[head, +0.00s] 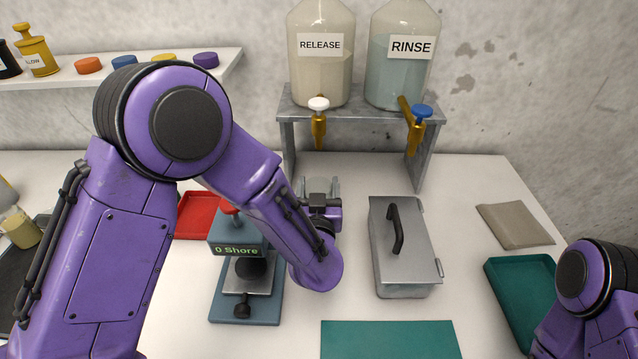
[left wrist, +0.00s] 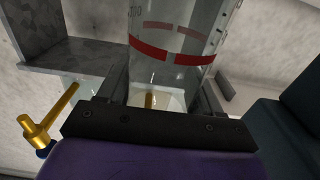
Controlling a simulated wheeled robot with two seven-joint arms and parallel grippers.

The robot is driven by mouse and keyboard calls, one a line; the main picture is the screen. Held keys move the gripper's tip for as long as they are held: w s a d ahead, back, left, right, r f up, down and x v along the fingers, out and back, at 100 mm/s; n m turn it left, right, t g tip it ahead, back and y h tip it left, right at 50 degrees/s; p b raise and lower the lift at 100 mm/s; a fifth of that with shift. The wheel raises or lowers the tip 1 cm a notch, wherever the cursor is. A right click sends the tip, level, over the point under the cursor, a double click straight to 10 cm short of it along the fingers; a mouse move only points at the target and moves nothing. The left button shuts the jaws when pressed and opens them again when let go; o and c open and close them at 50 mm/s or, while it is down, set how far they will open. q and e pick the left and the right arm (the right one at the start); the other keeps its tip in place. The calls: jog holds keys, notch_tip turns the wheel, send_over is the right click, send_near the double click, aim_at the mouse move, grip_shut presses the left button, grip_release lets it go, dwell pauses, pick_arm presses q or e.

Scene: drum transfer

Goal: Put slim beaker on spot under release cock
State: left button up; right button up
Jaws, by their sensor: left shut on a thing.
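The slim beaker (left wrist: 175,35) is clear glass with a red band and a scale. It stands between the fingers of my left gripper (left wrist: 163,95), which is shut on it. In the head view my left gripper (head: 320,192) is in front of the shelf stand, below the release cock (head: 318,125), which is brass with a white knob. Only a little of the glass shows there, and its base is hidden, so I cannot tell whether it touches the table. No spot mark shows under the cock. My right gripper is outside the view.
A grey stand (head: 362,113) holds the RELEASE bottle (head: 320,75) and RINSE bottle (head: 398,75). The rinse cock (head: 418,130) has a blue knob. A hardness tester (head: 236,250) and red tray (head: 192,222) are left. A lidded metal box (head: 402,245) is right of the gripper.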

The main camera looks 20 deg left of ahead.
aim_at(319, 189)
pick_arm(q)
jog(key=x, duration=0.2)
jog(key=shift+w, duration=0.35)
jog(key=f+p, duration=0.1)
jog(key=f, duration=0.2)
jog(key=shift+w+a+p, duration=0.15)
jog(key=shift+w+p, duration=0.2)
jog(key=shift+w+f, duration=0.1)
jog(key=shift+f, duration=0.2)
jog(key=shift+f+b, duration=0.2)
jog(key=shift+b, duration=0.1)
jog(key=o, duration=1.4)
jog(key=shift+o, duration=0.2)
